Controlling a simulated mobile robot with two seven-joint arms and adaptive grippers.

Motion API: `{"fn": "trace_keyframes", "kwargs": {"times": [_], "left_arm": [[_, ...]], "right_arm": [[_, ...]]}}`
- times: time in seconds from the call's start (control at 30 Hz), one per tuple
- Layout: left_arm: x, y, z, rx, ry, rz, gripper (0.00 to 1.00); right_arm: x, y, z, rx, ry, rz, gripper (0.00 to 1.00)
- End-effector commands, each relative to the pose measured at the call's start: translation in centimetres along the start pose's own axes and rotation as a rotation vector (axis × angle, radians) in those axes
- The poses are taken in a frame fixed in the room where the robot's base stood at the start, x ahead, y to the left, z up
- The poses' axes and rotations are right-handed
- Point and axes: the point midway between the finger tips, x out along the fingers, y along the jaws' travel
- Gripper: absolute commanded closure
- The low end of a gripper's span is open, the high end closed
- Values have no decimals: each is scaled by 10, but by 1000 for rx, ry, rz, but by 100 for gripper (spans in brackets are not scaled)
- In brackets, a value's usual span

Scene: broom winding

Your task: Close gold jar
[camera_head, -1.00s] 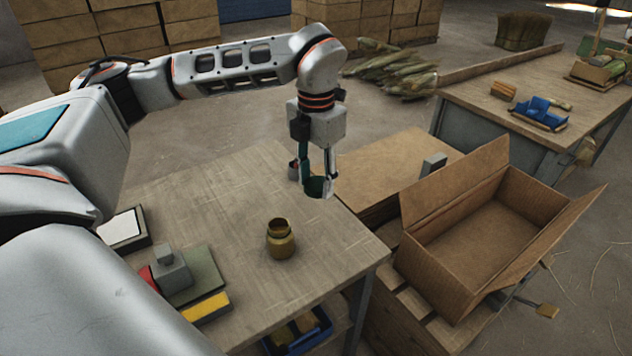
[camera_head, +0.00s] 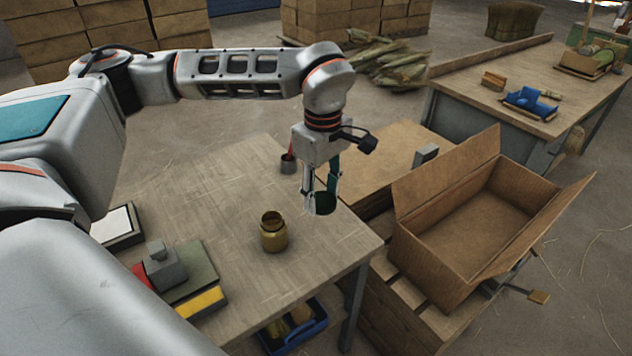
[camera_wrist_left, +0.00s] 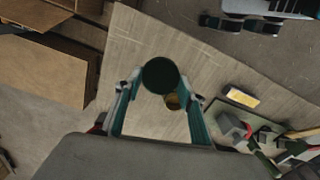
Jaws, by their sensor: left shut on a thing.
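The gold jar (camera_head: 273,232) stands upright and open-topped on the wooden table, its dark mouth facing up. My left gripper (camera_head: 316,198) points down above the table's right side, to the right of the jar and apart from it. It is shut on a round dark green lid (camera_head: 326,203), held above the tabletop. In the left wrist view the lid (camera_wrist_left: 160,76) sits between the fingertips and partly hides the gold jar (camera_wrist_left: 172,102) below. My right gripper is not in view.
The wooden table (camera_head: 225,205) has clear room around the jar. A small dark cup (camera_head: 287,164) stands behind the gripper. A green board with a grey block (camera_head: 165,268) lies at the front left. An open cardboard box (camera_head: 465,235) stands to the right, beyond the table edge.

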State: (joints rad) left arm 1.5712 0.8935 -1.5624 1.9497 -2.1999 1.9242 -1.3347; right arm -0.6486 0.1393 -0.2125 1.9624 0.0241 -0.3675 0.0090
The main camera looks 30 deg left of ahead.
Motion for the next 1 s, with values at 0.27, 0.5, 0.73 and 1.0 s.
{"fn": "trace_keyframes", "kwargs": {"times": [0.27, 0.5, 0.73, 1.0], "left_arm": [[13, -6, 19, 693, -2, 0, 72], [22, -12, 31, 1170, -7, -1, 72], [25, -14, 35, 1363, -10, 0, 72], [26, -14, 36, 1376, -11, 0, 72]], "right_arm": [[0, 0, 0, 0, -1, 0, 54], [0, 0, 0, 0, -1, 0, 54], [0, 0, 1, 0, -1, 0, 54], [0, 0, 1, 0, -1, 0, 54]]}}
